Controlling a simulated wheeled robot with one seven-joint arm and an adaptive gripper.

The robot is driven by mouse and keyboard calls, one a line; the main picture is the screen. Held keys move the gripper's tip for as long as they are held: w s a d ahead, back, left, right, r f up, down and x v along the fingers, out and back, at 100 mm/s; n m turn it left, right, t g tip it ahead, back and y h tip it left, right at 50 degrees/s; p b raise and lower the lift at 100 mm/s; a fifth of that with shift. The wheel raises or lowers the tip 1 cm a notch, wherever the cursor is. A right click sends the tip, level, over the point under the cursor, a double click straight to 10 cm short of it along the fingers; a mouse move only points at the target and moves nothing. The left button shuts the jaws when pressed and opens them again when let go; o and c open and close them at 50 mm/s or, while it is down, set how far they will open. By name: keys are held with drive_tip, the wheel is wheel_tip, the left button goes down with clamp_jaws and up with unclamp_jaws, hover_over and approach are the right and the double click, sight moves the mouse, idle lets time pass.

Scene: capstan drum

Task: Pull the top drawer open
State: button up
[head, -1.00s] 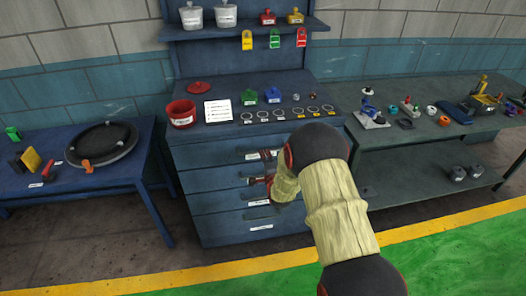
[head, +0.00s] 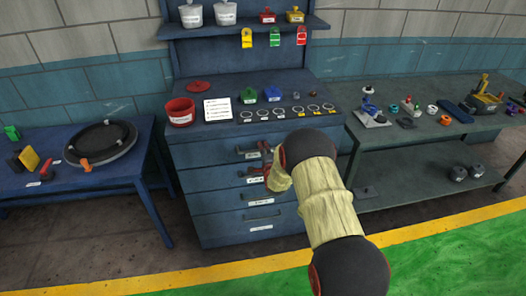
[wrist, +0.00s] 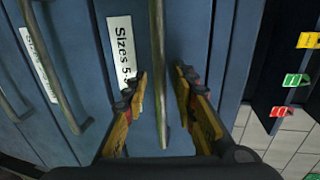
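The top drawer (head: 215,178) is part of a blue cabinet and looks shut. Its bar handle (wrist: 158,45) runs upright through the middle of the wrist view, beside a white label (wrist: 122,52) reading "Sizes 5" and more that is cut off. My gripper (wrist: 161,90) is open, with one finger on each side of this handle and a visible gap to it on both sides. In the head view my gripper (head: 255,164) is at the upper drawer fronts, partly hidden by my own wrist.
Lower drawers with bar handles (head: 262,217) sit below. The cabinet top holds a red pot (head: 181,112), a white card (head: 217,110) and several rings. A blue table (head: 60,190) stands left and a grey bench (head: 425,135) right. The floor in front is clear.

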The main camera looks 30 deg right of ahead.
drive_tip(key=shift+c, duration=0.7)
clamp_jaws()
